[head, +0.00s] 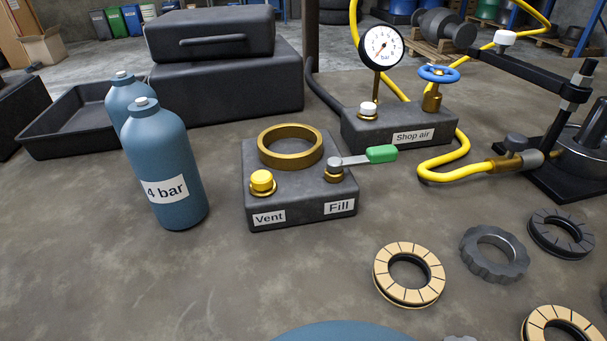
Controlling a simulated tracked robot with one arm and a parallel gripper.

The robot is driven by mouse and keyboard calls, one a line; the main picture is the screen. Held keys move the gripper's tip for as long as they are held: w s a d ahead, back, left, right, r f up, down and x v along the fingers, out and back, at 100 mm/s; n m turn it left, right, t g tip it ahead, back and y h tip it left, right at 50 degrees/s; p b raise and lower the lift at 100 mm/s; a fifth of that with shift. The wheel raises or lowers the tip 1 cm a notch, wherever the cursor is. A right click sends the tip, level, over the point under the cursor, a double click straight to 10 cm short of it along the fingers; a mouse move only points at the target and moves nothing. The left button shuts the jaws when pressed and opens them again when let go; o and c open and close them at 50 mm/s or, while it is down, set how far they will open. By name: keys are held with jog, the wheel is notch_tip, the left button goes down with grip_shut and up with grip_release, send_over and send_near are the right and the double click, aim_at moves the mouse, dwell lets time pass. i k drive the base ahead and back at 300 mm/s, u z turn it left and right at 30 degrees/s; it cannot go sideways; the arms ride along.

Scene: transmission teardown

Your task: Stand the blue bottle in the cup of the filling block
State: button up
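A blue bottle (164,165) with a white cap and a label ending in "4 bar" stands upright on the bench, left of the filling block. A second blue bottle (127,94) stands just behind it and is partly hidden. The dark filling block (300,207) has a brass ring cup (290,146) on top, and the cup is empty. The block carries a yellow Vent button (262,181) and a Fill valve with a green lever (381,154) pointing right. A blue curved surface (345,333) shows at the bottom edge, mostly cut off. My gripper is not in view.
Behind the block are a Shop air manifold (372,131) with gauge (381,47) and blue handwheel (440,74), and a yellow hose (447,175). Friction rings (408,252) and gears lie at right. A black tray (60,145) and case (225,88) stand back left. The front left bench is clear.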

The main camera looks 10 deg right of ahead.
aim_at(290, 150)
jog(key=k, duration=0.75)
jog(key=z, duration=0.9)
jog(key=i, duration=1.25)
jog(key=u, duration=0.8)
